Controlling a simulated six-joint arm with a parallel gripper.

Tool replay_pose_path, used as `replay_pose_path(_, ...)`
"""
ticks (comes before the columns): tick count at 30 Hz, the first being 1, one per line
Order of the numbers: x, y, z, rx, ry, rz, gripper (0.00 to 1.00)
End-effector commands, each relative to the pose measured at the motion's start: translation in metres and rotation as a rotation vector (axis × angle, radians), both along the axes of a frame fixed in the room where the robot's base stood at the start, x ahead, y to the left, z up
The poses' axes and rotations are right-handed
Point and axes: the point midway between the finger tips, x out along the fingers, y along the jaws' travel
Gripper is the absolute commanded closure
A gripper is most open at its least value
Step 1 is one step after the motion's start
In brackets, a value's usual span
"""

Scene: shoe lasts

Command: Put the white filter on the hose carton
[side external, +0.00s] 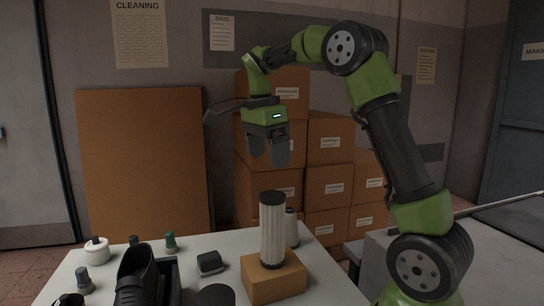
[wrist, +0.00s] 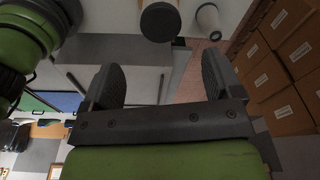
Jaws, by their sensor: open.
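The white filter (side external: 272,232) is a pleated upright cylinder with black end caps. In the side view it stands on top of the brown hose carton (side external: 275,280), near the middle of its upper face. My gripper (side external: 268,158) is open and empty, pointing down above the filter with a clear gap to its top cap. In the wrist view the open fingers (wrist: 162,75) are apart with nothing between them. A dark round cap, apparently the filter's (wrist: 160,22), shows beyond them at the top edge. The carton cannot be made out there.
Stacked cartons (side external: 330,182) stand behind.

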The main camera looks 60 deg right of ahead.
Motion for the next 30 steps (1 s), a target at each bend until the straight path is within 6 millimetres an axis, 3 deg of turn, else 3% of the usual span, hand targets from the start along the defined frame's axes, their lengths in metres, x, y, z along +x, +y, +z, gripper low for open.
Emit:
replay_pose_path(5,-0.015,0.032,0.018,0.010,-0.072,0.262,0.15)
replay_pose_path(10,-0.053,0.088,0.032,-0.012,-0.221,0.769,0.15)
replay_pose_path(16,-0.107,0.140,0.025,-0.122,-0.413,1.313,0.15)
replay_pose_path(22,-0.141,0.163,0.007,-0.249,-0.536,1.626,0.15)
replay_pose_path(30,-0.149,0.168,0.000,-0.296,-0.565,1.712,0.15)
